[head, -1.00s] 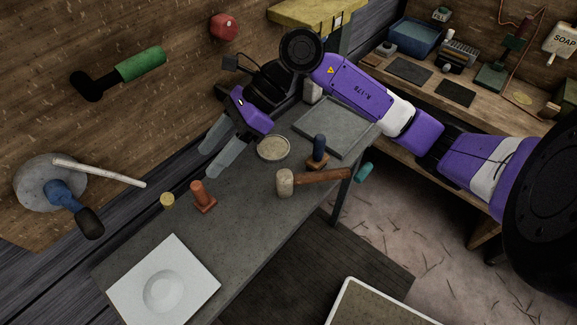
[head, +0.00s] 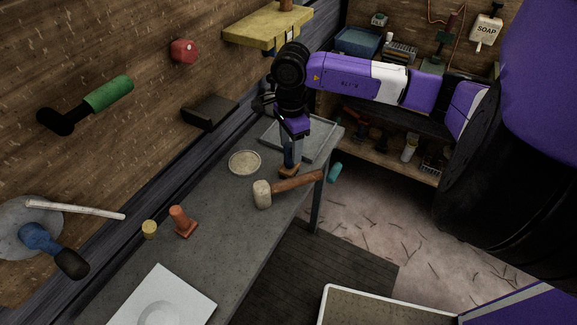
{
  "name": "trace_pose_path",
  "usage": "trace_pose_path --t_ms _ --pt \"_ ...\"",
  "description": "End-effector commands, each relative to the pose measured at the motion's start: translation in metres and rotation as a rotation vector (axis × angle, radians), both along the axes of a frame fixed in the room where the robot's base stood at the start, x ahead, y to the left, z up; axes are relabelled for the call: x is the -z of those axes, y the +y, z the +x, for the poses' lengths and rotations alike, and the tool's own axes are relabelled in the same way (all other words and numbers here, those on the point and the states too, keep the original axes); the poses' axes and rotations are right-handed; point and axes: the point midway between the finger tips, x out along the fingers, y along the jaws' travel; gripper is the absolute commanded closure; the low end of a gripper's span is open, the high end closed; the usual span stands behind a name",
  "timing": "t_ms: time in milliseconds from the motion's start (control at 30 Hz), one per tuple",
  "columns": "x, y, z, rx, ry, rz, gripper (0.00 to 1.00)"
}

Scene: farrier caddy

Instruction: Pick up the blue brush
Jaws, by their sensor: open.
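The blue brush (head: 288,158) stands upright on the grey table, with a blue handle above a brown base. My gripper (head: 292,152) points down over it, open, with its pale fingers at the height of the handle. One finger partly covers the handle. I cannot tell whether the fingers touch it or whether the handle lies fully between them.
A mallet (head: 262,194) lies close in front of the brush, and a round dish (head: 244,163) sits to its left. A grey tray (head: 322,135) is behind. An orange brush-like piece (head: 182,222) and a yellow cylinder (head: 149,229) stand farther left.

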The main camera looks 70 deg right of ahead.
Motion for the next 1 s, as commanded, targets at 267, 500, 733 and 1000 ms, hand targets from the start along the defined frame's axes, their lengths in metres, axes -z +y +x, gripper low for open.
trace_pose_path --t_ms 267,500,733,1000 --pt "0.034 0.005 0.002 0.002 0.001 0.005 0.46" --pt "0.043 0.005 0.002 -0.001 -0.001 0.002 0.46" --pt "0.043 0.005 0.002 -0.001 -0.001 0.002 0.70" --pt "0.042 0.005 0.002 -0.001 -0.001 0.002 1.00"
